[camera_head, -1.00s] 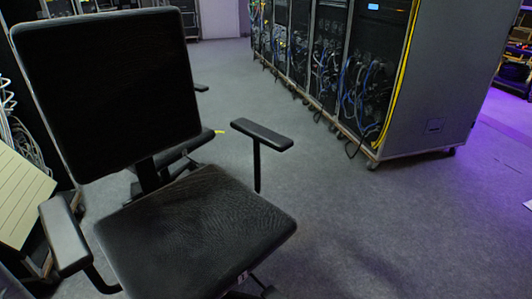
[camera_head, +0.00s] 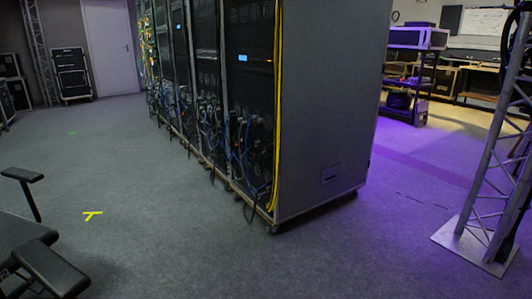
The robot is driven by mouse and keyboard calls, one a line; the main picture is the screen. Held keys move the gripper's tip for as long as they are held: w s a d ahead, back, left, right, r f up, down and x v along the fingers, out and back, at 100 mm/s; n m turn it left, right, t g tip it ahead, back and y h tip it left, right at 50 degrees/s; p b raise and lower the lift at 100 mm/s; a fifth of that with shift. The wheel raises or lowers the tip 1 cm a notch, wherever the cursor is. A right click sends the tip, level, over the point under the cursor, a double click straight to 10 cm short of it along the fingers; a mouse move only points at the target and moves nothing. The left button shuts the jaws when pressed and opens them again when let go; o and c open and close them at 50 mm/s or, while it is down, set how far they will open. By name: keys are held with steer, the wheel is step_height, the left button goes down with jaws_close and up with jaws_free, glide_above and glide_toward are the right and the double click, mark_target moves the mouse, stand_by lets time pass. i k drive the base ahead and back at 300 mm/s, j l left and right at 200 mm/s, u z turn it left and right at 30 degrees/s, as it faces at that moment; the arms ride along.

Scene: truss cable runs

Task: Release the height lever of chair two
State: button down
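Part of a black office chair (camera_head: 22,243) shows at the lower left edge of the head view. I see two armrests, one nearer (camera_head: 50,268) and one farther (camera_head: 22,175), and part of the seat. Its backrest is out of the frame. No height lever can be made out. My gripper is not in view.
A row of tall racks (camera_head: 330,110) on castors, with blue cables and a yellow cable, stands in the middle. A truss tower (camera_head: 492,160) on a base plate (camera_head: 475,248) stands at right. A yellow floor mark (camera_head: 93,215) lies left. The grey floor in front is clear.

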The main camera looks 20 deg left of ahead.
mark_target(35, 287)
steer(key=i+j+u, duration=0.15)
steer(key=i+u, duration=0.5)
steer(key=u, duration=0.2)
steer(key=i+u, duration=0.45)
steer(key=i+l+u, duration=0.2)
steer(key=u, duration=0.2)
steer(key=i+j+u, duration=0.2)
steer(key=i+u, duration=0.2)
steer(key=i, duration=0.2)
steer(key=i+u, duration=0.35)
steer(key=i, duration=0.3)
